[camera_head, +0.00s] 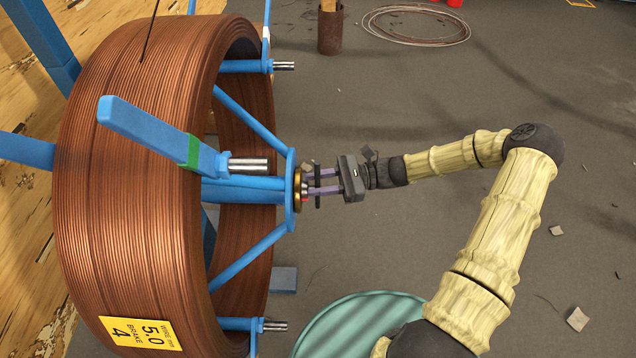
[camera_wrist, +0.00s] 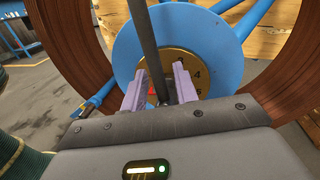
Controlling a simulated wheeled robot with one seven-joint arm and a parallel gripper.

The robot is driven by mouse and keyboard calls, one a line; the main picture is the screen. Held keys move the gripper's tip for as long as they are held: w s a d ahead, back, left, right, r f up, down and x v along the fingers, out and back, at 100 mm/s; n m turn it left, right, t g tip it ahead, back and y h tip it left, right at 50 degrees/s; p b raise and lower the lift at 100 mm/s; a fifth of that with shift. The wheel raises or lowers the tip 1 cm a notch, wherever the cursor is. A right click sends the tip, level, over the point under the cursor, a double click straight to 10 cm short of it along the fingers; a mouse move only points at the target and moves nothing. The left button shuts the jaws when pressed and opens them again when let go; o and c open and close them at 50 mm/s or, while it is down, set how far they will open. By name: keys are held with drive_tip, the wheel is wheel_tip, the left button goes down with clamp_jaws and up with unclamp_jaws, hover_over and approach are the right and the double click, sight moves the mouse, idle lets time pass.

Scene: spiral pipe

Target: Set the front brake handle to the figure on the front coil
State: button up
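The front coil (camera_head: 130,190) is a large copper-brown wire roll on a blue reel in the head view. Its yellow label (camera_head: 141,335), lying sideways, reads 5.0 and BRAKE 4. My gripper (camera_head: 308,184) is at the reel's hub, its two purple fingers apart. In the wrist view the dark, bar-like brake handle (camera_wrist: 147,45) runs down from the top edge and passes between the fingertips (camera_wrist: 160,75); I cannot tell whether either finger touches it. Behind is a brass dial (camera_wrist: 204,77) with a 4 visible and other figures partly hidden. The handle's pointing end is hidden.
Blue reel arms with metal rod ends (camera_head: 284,66) stick out above and below the hub. A green-topped round object (camera_head: 360,325) stands below my arm. A loose wire ring (camera_head: 415,25) and a rusty can (camera_head: 330,30) are at the back. The floor at right is mostly clear.

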drive_tip(key=shift+a, duration=0.1)
clamp_jaws()
drive_tip(key=shift+s, duration=0.1)
